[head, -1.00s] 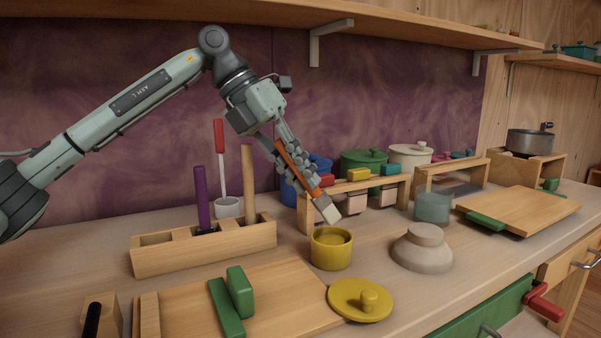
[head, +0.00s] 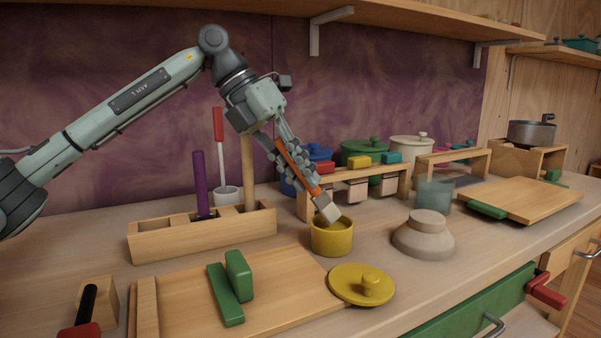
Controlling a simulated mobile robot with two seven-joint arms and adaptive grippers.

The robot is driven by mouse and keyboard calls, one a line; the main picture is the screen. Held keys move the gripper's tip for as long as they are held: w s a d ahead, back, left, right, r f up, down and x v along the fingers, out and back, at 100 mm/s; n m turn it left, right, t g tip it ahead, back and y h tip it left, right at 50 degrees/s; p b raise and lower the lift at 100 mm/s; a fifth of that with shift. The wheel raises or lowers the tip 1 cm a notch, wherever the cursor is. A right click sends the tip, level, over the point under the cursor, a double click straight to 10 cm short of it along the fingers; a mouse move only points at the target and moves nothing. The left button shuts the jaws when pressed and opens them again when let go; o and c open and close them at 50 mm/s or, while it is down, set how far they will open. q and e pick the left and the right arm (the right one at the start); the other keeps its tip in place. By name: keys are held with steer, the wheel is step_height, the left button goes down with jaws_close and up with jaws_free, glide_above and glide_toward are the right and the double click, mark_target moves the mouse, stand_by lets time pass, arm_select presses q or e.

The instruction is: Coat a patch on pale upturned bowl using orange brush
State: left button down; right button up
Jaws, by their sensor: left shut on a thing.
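My left gripper (head: 301,172) is shut on the orange brush (head: 297,168). The brush is tilted, its pale tip pointing down to the right at the mouth of a yellow pot (head: 332,240). Whether the tip touches the pot's inside cannot be told. The pale upturned bowl (head: 423,238) stands on the counter right of the pot, base up, apart from the brush. A yellow lid (head: 361,284) lies in front of the pot. My right gripper is not in view.
A wooden holder (head: 160,240) with a purple-handled tool (head: 201,184) stands at left. A cutting board (head: 285,300) with green pieces lies in front. A wooden rack (head: 404,184), several lidded pots and a translucent cup (head: 434,197) stand behind the bowl. Another board (head: 535,200) lies at right.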

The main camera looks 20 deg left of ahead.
arm_select(q)
steer(key=shift+f+b, duration=0.3)
steer(key=shift+f, duration=0.25)
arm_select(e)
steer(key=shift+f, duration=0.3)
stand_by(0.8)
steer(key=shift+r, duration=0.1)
arm_select(q)
steer(key=shift+r+p, duration=0.7)
steer(key=shift+r, duration=0.05)
steer(key=shift+r+p, duration=0.85)
steer(key=shift+r, duration=0.15)
steer(key=shift+r+p, duration=0.75)
steer(key=shift+r, duration=0.05)
steer(key=shift+r+p, duration=0.85)
steer(key=shift+r, duration=0.1)
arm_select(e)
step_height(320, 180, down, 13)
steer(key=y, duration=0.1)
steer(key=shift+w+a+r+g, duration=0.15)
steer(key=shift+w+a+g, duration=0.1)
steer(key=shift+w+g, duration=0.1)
